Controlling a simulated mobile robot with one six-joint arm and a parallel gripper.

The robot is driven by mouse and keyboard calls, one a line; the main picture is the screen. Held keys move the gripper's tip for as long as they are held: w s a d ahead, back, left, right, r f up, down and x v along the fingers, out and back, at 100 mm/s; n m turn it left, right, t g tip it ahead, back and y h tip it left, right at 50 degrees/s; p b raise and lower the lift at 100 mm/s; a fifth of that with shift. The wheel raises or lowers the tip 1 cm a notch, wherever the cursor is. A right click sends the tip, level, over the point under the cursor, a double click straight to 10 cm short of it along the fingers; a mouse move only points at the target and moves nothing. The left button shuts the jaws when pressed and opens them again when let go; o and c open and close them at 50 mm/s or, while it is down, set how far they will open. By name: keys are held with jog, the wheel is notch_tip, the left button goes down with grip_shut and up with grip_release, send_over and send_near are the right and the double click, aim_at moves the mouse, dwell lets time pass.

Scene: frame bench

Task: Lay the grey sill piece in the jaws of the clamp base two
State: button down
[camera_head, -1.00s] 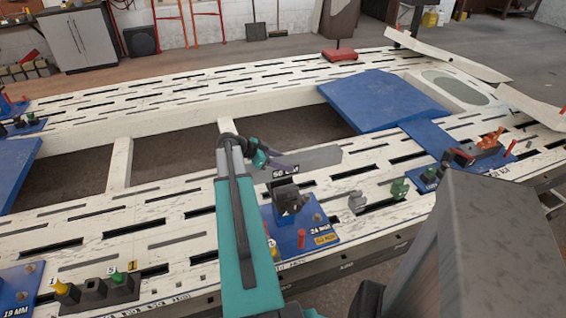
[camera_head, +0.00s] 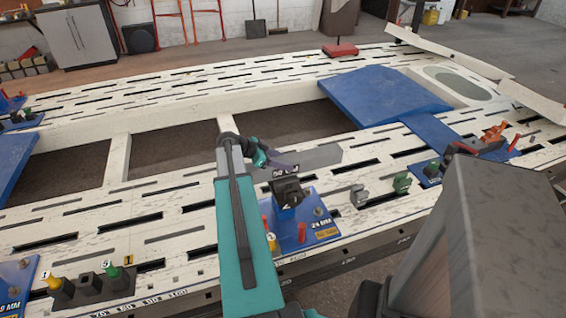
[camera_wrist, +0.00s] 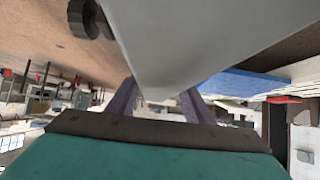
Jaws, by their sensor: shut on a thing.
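The grey sill piece (camera_head: 316,158) is a flat bar in my gripper (camera_head: 272,161), pointing right and held above the bench. In the wrist view the sill piece (camera_wrist: 205,35) fills the upper middle, and my gripper's purple fingers (camera_wrist: 158,102) reach up to it. A clamp with dark jaws (camera_head: 288,190) stands on a blue base plate (camera_head: 297,243) marked 24 MM, just below the sill piece in the head view. The sill piece appears apart from the jaws, but the height between them is hard to tell. My arm hides the plate's left part.
A dark block with coloured pegs (camera_head: 90,287) lies at front left. A blue panel (camera_head: 385,95) lies behind.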

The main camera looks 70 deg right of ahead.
dwell(0.3)
jog(key=c, duration=0.8)
grip_release()
jog(key=shift+a+f, duration=0.1)
jog(key=shift+f, duration=0.2)
jog(key=b+v, duration=0.2)
jog(key=v, duration=1.2)
jog(key=shift+r, duration=0.1)
jog(key=shift+s, duration=0.1)
